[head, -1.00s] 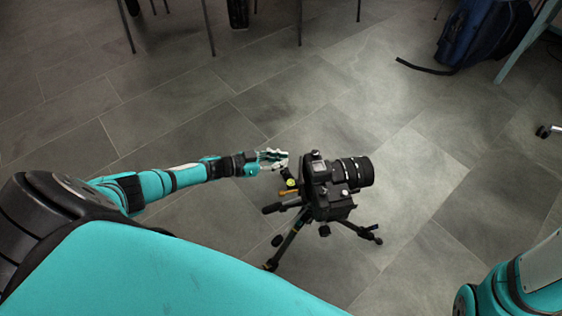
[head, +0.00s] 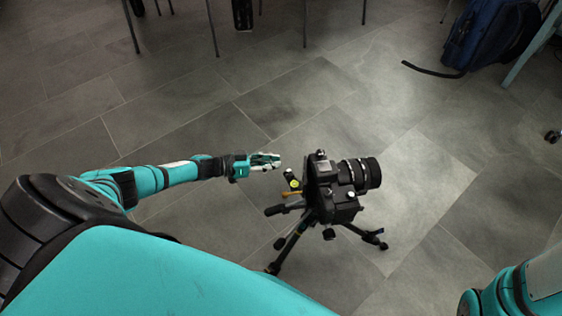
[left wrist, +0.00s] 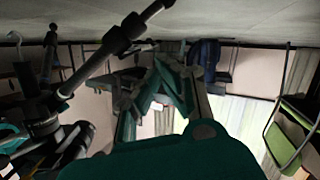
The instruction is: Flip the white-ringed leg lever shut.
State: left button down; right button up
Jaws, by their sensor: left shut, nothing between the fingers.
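The black camera (head: 334,180) sits on a small black tripod (head: 289,243) that stands on the floor with its legs spread. My left gripper (head: 272,161) is shut and empty, left of the camera and apart from it, above the tripod's left side. In the left wrist view its fingers (left wrist: 170,88) show in the middle, and a dark tripod leg (left wrist: 108,48) with joints crosses the upper left. I cannot make out a white ring on any leg lever. My right gripper is out of view.
The grey tiled floor (head: 200,225) is clear around the tripod. A dark blue backpack (head: 490,35) with a trailing strap lies at the upper right, by a teal table leg (head: 530,48). Thin chair legs (head: 212,28) stand along the top.

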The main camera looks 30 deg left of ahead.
pick_arm(q)
jog(key=v, duration=0.8)
jog(key=shift+s+a, duration=0.25)
jog(key=shift+a, duration=0.05)
jog(key=shift+s+a, duration=0.1)
